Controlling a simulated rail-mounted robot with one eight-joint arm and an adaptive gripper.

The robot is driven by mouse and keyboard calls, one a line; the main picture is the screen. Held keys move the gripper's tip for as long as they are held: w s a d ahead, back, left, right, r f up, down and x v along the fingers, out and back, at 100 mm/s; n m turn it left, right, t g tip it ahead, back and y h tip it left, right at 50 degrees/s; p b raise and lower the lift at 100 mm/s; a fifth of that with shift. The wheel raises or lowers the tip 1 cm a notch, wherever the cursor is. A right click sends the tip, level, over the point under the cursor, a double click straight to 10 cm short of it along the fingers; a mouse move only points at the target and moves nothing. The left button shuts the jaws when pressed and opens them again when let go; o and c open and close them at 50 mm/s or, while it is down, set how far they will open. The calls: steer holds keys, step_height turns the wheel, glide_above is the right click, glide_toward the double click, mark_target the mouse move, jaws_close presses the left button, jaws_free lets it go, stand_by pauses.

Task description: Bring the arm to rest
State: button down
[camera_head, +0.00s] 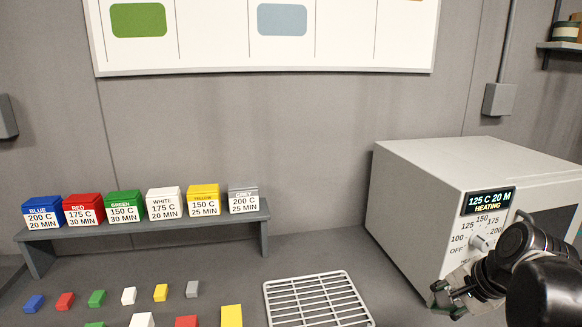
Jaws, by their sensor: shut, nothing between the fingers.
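My gripper (452,294) is at the lower right, in front of the oven (425,190) and just below and left of its dial (480,241). It is shut with nothing in it. Whether it touches the oven front cannot be told. My black wrist and arm come in from the right edge and hide part of the oven's lower front. The oven display (488,201) reads 125 C 20 M, HEATING.
A shelf (150,226) at left holds several coloured boxes with temperature and time labels. Small coloured blocks (97,298) lie in front of it. A white wire rack (318,299) lies left of the oven. A wall board (215,40) hangs above.

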steer(key=s+a+r+n+t+h, duration=0.1)
steer(key=s+a+r+n, duration=0.1)
steer(key=s+a+n, duration=0.6)
steer(key=shift+s+a+r+n+h, duration=0.4)
steer(key=shift+a+n, duration=0.7)
steer(key=shift+n, duration=1.1)
